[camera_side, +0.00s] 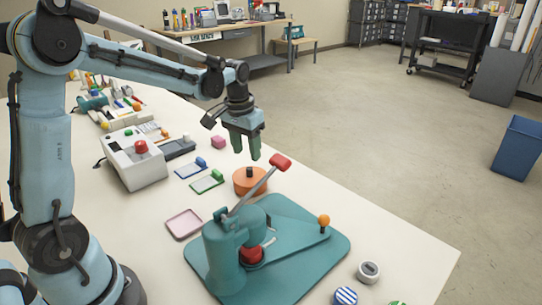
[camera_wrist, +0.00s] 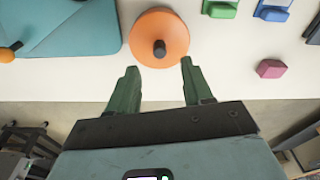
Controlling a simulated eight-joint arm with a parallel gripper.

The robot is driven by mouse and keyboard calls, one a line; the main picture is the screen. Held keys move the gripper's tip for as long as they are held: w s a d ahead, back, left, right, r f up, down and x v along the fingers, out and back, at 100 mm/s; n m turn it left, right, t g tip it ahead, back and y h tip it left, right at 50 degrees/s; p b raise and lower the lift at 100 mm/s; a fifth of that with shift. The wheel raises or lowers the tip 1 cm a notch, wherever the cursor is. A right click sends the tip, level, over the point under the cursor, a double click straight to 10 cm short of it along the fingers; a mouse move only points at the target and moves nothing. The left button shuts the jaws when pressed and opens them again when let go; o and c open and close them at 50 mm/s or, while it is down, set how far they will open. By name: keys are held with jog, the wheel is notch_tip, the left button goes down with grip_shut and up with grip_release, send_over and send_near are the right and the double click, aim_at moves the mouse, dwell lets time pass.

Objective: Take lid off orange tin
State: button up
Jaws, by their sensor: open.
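The orange tin (camera_side: 243,187) stands on the white table just behind the teal press. Its round orange lid with a dark knob is on it, seen from above in the wrist view (camera_wrist: 158,36). My gripper (camera_side: 245,157) is above the tin, pointing down, with green fingers. In the wrist view my gripper (camera_wrist: 158,74) is open and empty. Its fingertips lie near the lid's lower edge, one to each side, and the knob is beyond the line between them. The tin's body is mostly hidden under the lid in the wrist view.
The teal press (camera_side: 235,255), with its red-ended lever (camera_side: 280,162) raised, stands close to the tin. The table edge is close on the right.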

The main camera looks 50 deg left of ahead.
aim_at(249, 168)
jog(key=shift+w+f, duration=0.2)
jog(key=shift+f, duration=1.35)
jog(key=shift+w+f, duration=0.15)
jog(key=shift+f, duration=1.35)
jog(key=shift+c, duration=0.4)
grip_shut()
